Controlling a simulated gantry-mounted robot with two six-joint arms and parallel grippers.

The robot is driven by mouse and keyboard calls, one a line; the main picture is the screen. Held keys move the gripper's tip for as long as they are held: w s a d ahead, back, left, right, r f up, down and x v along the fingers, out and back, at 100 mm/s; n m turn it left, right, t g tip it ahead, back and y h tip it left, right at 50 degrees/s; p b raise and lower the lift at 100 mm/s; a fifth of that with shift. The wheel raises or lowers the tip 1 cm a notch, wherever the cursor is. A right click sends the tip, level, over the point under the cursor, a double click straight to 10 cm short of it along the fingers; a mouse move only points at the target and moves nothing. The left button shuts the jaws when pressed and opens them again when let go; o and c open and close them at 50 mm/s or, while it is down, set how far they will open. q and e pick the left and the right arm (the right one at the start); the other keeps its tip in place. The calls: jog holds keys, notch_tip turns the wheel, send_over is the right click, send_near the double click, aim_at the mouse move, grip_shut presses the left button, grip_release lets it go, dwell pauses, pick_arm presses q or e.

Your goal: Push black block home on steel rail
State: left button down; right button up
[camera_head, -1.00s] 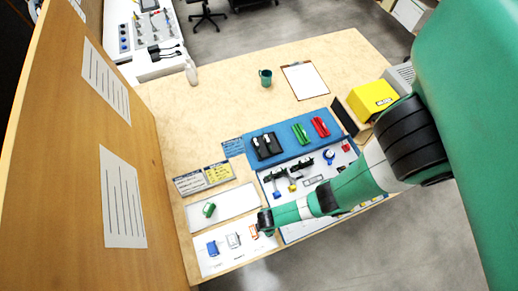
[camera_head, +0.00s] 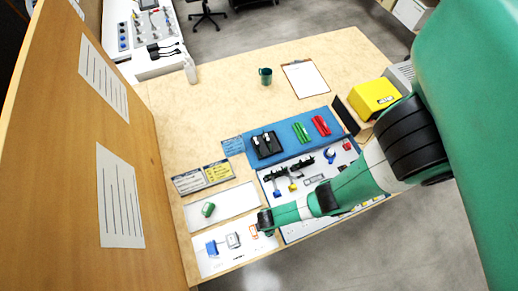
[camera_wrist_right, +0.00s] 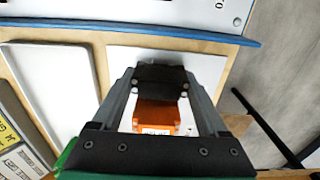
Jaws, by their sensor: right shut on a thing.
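My right gripper (camera_head: 265,226) is low over the front white mat. In the right wrist view its fingers (camera_wrist_right: 160,84) are closed on a dark block (camera_wrist_right: 160,76), which spans the gap between the fingertips. An orange block (camera_wrist_right: 157,115) with a white label shows between the fingers, just below the dark block. I cannot tell whether the two touch or are one piece. In the head view the orange block (camera_head: 253,231) is just left of the gripper. I cannot make out a steel rail at the fingertips. My left gripper is out of view.
A blue block (camera_head: 211,248) and a grey block (camera_head: 233,240) are on the front mat. A green block (camera_head: 208,209) lies on the mat behind. A white board with black fittings (camera_head: 291,170) is to the right; a blue tray (camera_head: 288,128) lies behind it.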

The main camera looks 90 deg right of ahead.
jog(key=shift+f+b, duration=0.35)
jog(key=shift+f, duration=0.05)
dwell(0.4)
jog(key=o, duration=1.3)
notch_tip(320, 180, up, 7)
jog(key=p, duration=0.7)
jog(key=shift+r, duration=0.15)
